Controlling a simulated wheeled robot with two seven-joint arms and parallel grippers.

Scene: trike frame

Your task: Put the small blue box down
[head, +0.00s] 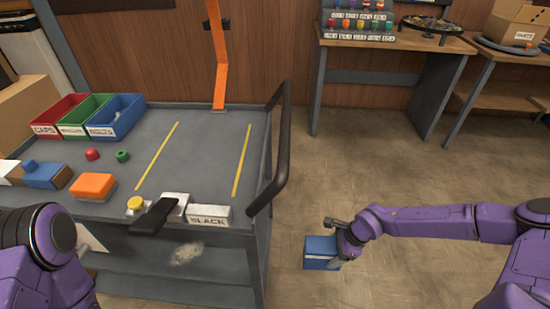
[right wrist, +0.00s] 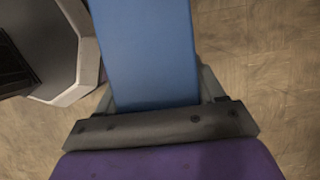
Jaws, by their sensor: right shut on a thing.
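The small blue box (head: 320,252) is in my right gripper (head: 342,246), to the right of the cart and over the floor.
The grey cart (head: 200,160) has a black handle (head: 283,150) on its right. Red, green and blue bins (head: 118,118) stand on it, with an orange block (head: 93,185) and yellow lines nearby. A wooden table (head: 395,42) stands at the back. The floor (head: 370,165) between is clear.

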